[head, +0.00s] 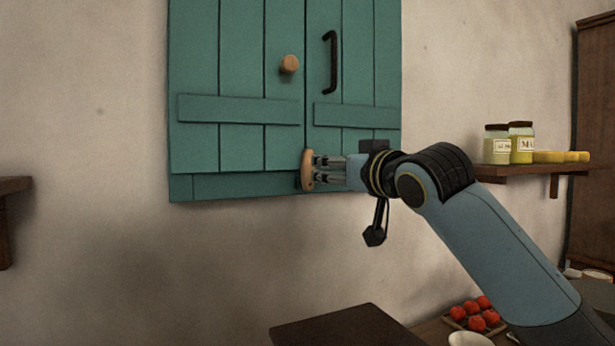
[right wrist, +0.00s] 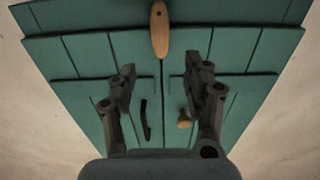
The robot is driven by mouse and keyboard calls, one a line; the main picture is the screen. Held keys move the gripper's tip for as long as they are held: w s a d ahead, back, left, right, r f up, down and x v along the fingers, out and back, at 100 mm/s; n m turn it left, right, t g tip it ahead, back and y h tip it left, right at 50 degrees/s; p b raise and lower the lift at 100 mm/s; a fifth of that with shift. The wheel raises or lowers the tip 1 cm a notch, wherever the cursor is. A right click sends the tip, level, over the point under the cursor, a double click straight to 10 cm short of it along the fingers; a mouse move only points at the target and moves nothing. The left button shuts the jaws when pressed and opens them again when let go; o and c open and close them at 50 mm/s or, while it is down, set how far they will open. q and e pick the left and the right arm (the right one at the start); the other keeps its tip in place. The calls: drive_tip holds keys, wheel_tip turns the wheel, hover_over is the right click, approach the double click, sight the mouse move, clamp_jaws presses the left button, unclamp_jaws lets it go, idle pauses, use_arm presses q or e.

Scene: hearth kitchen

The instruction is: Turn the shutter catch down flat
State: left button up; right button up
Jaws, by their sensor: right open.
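The shutter catch (head: 307,170) is a light wooden, rounded bar at the bottom of the seam between the two green shutter doors. It stands upright, along the seam. It also shows upright in the right wrist view (right wrist: 160,30), at the top middle. My right gripper (head: 318,173) is close in front of the catch, coming from the right. In the right wrist view its two fingers (right wrist: 158,68) are spread apart, with the catch in line with the gap between them and nothing held. I cannot tell whether a finger touches the catch. My left gripper is not in view.
The left door has a round wooden knob (head: 289,64) and the right door a black handle (head: 330,62). A shelf (head: 500,172) with jars (head: 521,143) is at the right. Tomatoes (head: 477,314) sit low down.

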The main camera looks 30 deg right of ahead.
sight(310, 164)
drive_tip(key=w+p, duration=0.1)
drive_tip(key=w, duration=0.3)
drive_tip(key=w+p, duration=0.1)
drive_tip(key=w, duration=0.3)
drive_tip(key=shift+w+d+r, duration=0.15)
drive_tip(key=shift+w+d, duration=0.05)
drive_tip(key=shift+w, duration=0.15)
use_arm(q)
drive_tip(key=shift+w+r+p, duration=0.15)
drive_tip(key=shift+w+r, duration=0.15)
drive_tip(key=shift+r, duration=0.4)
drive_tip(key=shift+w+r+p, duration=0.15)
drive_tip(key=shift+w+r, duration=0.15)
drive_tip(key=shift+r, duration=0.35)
use_arm(e)
drive_tip(key=shift+w, duration=0.75)
drive_tip(key=shift+c, duration=0.4)
clamp_jaws()
